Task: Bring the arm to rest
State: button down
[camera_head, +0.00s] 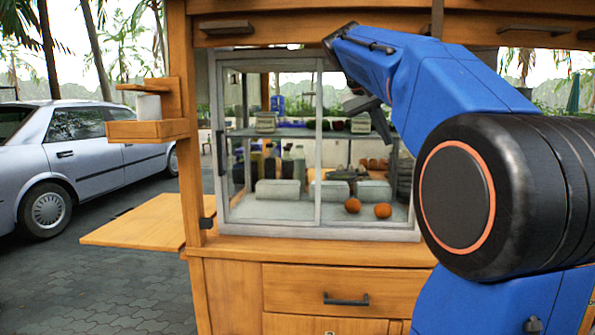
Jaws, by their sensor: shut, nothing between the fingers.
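My blue arm comes in from the right, with a large black round joint ringed in orange close to the camera. Its upper blue link reaches left across the top of a glass-fronted cabinet (320,150). My gripper (384,128) shows small and dark below that link, in front of the cabinet glass. It looks shut, with nothing seen in it. It points down and to the right, apart from the counter. Part of the wrist is hidden behind the blue link.
The wooden stall has a drawer (345,297) below the cabinet and a fold-out side shelf (150,224) at left. Two orange fruits (383,211) sit inside the cabinet. A small wooden box (147,130) holds a white roll. A silver car (85,150) stands on the paving at left.

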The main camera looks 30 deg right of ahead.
jog(key=s+a+f+n+t+y, duration=0.1)
jog(key=s+a+f+n+y, duration=0.1)
jog(key=s+a+f, duration=0.4)
jog(key=s+a+f+n+t+y, duration=0.1)
jog(key=s+a+f+n+y, duration=0.2)
jog(key=a+f, duration=1.1)
jog(key=s+a+f+n+t+y, duration=0.2)
jog(key=s+a+f, duration=0.8)
jog(key=f, duration=1)
jog(key=shift+a+f+n, duration=0.2)
jog(key=shift+f+n, duration=0.1)
jog(key=shift+n, duration=0.2)
